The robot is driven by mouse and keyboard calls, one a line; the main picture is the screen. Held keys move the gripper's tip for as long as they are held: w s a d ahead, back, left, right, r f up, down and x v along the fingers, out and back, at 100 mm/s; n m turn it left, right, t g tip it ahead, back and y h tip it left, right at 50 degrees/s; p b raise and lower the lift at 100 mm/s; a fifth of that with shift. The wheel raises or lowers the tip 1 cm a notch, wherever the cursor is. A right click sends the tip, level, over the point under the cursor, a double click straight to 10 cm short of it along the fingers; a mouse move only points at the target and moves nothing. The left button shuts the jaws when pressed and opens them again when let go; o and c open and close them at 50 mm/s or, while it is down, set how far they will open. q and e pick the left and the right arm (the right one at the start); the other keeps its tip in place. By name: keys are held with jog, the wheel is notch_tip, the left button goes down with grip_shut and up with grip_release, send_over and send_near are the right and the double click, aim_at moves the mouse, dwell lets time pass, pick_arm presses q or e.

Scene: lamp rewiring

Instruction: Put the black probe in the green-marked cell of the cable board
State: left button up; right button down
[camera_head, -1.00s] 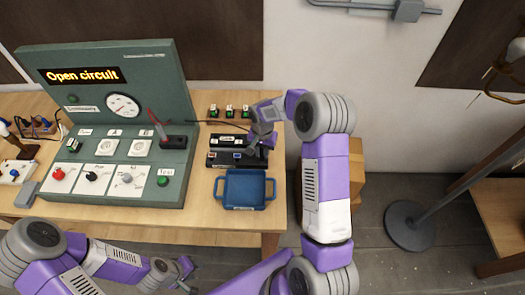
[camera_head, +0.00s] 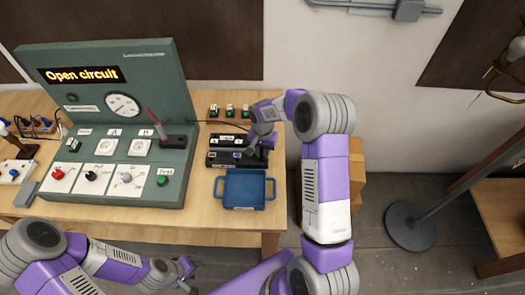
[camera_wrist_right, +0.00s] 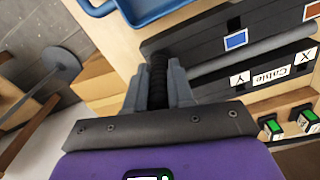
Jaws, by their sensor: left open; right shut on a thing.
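The black probe (camera_wrist_right: 158,80) is upright between the fingers of my right gripper (camera_wrist_right: 160,88), which is shut on its ribbed grip. The cable board (camera_head: 222,163) is a black tray with coloured marks on the table. In the right wrist view, its blue mark (camera_wrist_right: 235,40) shows beside the fingers. My right gripper (camera_head: 258,146) is at the board's right end in the head view. The green mark and the probe's tip are hidden, so I cannot tell whether the probe touches the board. My left gripper (camera_head: 184,272) is open and empty in front of the table.
A blue tray (camera_head: 219,188) stands just in front of the board. A black strip labelled Cable, X and Y (camera_head: 229,140) lies behind it, with green-topped blocks (camera_head: 229,112) further back.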

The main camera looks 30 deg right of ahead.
jog(key=shift+f+b, duration=0.35)
jog(key=shift+f, duration=0.1)
jog(key=c, duration=0.9)
grip_release()
